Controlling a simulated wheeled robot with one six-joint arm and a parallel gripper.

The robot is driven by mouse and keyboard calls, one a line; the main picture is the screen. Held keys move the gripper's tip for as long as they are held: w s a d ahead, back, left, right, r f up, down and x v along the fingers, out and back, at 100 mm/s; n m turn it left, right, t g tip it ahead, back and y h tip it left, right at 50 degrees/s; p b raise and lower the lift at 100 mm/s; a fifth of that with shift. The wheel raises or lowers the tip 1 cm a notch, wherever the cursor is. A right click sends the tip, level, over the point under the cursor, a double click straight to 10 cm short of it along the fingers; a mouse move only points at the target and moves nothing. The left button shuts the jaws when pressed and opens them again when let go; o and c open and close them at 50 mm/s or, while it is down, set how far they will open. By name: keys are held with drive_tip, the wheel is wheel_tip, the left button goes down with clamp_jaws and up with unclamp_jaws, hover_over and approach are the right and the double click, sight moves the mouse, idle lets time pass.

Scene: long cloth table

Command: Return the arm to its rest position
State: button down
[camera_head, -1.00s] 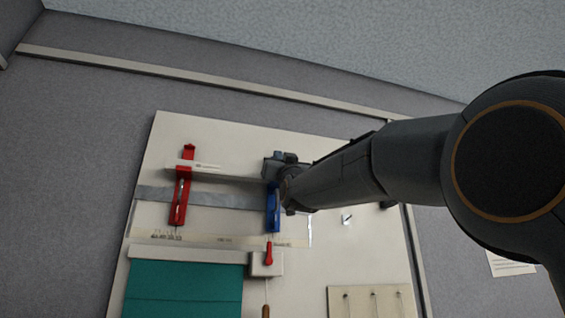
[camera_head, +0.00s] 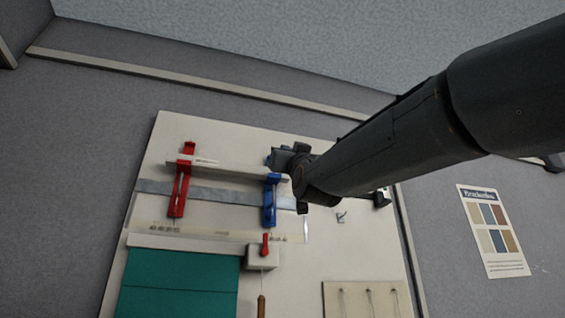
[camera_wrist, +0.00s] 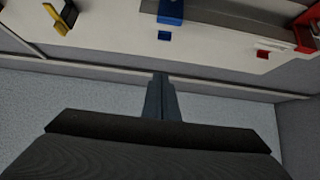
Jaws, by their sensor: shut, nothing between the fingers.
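My dark arm reaches in from the upper right of the head view, and its wrist end hangs over the upper middle of the pale board (camera_head: 330,265). My gripper (camera_wrist: 160,78) shows in the wrist view with its two dark fingers together and nothing between them. It points toward the board's edge and touches nothing that I can see. In the head view the fingers cannot be made out clearly beside the dark wrist.
A red slide (camera_head: 180,180) and a blue slide (camera_head: 270,205) sit on a rail on the board, the blue one close to my wrist. A teal panel (camera_head: 180,283), a red lever (camera_head: 265,245) and a hook panel (camera_head: 370,302) lie below. A colour chart (camera_head: 492,230) is at right.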

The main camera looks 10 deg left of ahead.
drive_tip(key=shift+s+d+f, duration=0.2)
drive_tip(key=shift+s+f, duration=0.2)
drive_tip(key=shift+s, duration=0.05)
